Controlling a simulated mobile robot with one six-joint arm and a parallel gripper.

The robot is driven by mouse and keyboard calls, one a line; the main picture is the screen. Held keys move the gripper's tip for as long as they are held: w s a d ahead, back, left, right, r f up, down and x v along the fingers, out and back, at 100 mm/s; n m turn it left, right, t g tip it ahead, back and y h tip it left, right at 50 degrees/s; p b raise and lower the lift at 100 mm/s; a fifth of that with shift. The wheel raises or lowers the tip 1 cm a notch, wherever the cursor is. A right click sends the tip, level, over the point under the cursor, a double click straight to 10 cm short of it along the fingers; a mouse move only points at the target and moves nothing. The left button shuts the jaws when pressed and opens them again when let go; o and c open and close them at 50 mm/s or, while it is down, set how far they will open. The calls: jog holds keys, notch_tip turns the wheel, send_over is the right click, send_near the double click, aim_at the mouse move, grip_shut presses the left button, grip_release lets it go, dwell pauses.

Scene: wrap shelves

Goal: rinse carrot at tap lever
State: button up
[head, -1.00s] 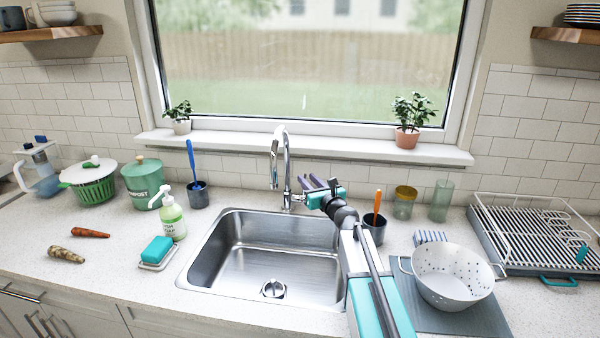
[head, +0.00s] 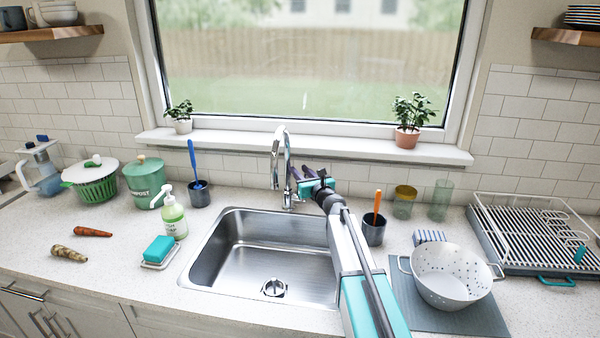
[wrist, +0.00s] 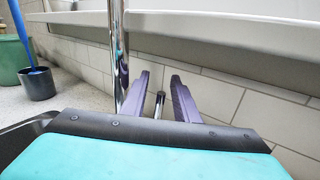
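An orange carrot (head: 93,232) lies on the counter left of the sink. A browner, mottled root (head: 68,254), perhaps a dirty carrot, lies just in front of it. The chrome tap (head: 288,165) stands behind the sink; its upright pipe also shows in the wrist view (wrist: 118,50). My gripper (head: 297,175) is beside the tap, on its right. In the wrist view, its purple fingers (wrist: 160,85) are apart, with a small chrome piece, apparently the tap lever (wrist: 159,105), showing between them. Gaps show on both sides of the lever. My gripper holds no carrot.
The sink (head: 262,262) is empty. A soap bottle (head: 173,215) and a blue sponge (head: 158,249) are at its left. A cup with an orange-handled tool (head: 373,231) and a white colander (head: 452,278) are at its right. The window ledge (head: 330,148) is behind the tap.

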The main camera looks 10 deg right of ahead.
jog(key=shift+c, duration=0.3)
grip_shut()
dwell(1.2)
